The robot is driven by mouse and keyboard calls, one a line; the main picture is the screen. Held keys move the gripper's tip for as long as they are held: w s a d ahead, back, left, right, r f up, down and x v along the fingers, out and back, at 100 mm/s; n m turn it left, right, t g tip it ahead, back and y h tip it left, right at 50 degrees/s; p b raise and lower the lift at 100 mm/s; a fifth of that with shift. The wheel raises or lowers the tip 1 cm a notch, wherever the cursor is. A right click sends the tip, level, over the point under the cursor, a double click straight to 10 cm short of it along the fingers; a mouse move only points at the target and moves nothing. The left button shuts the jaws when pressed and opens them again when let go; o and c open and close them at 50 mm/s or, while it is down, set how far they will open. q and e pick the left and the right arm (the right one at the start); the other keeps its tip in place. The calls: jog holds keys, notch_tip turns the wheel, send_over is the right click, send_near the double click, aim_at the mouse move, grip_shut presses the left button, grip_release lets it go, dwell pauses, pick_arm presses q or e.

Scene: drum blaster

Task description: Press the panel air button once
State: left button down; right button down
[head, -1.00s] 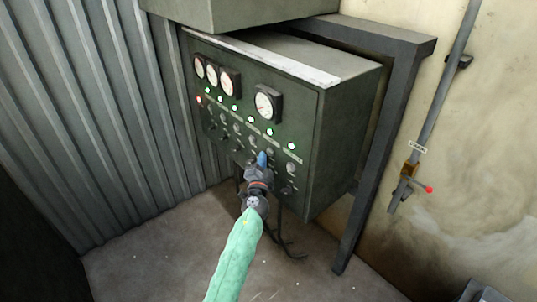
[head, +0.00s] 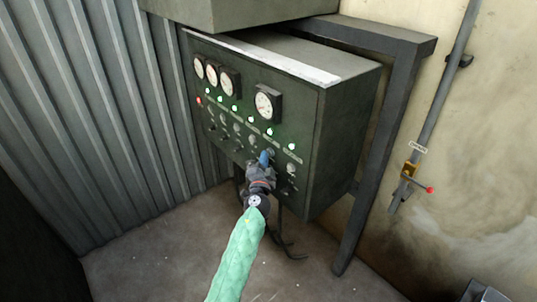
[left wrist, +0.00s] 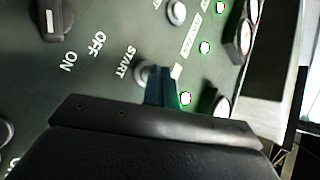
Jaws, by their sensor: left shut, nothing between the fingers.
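The dark green control panel (head: 310,150) carries rows of round buttons and knobs under green lamps. My left gripper (head: 263,158) is shut and empty, its blue fingertips at the lower right part of the panel face. In the left wrist view, the blue fingertips (left wrist: 160,85) overlap the edge of a round grey button (left wrist: 143,72) beside the word START. I cannot tell whether they touch it or whether it is pressed in. Its name label is mostly hidden by the fingers, so I cannot read it as the air button. My right gripper is not in view.
Several gauges (head: 268,104) stick out above the lamps. A switch (left wrist: 52,18) marked ON and OFF lies to the left in the left wrist view. A dark frame post (head: 375,160) stands right of the panel. A red-tipped lever (head: 429,190) is on the wall pipe.

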pick_arm(q)
jog(key=shift+w+d, duration=0.15)
jog(key=shift+d, duration=0.05)
dwell(0.3)
jog(key=shift+a, duration=0.15)
jog(key=shift+s+a, duration=0.5)
jog(key=shift+s, duration=0.05)
dwell(0.4)
jog(key=shift+s+a+p, duration=0.2)
jog(key=shift+s+a, duration=0.55)
jog(key=shift+a, duration=0.3)
jog(key=shift+s+a+p, duration=0.15)
jog(key=shift+s+a, duration=0.55)
jog(key=shift+a, duration=0.35)
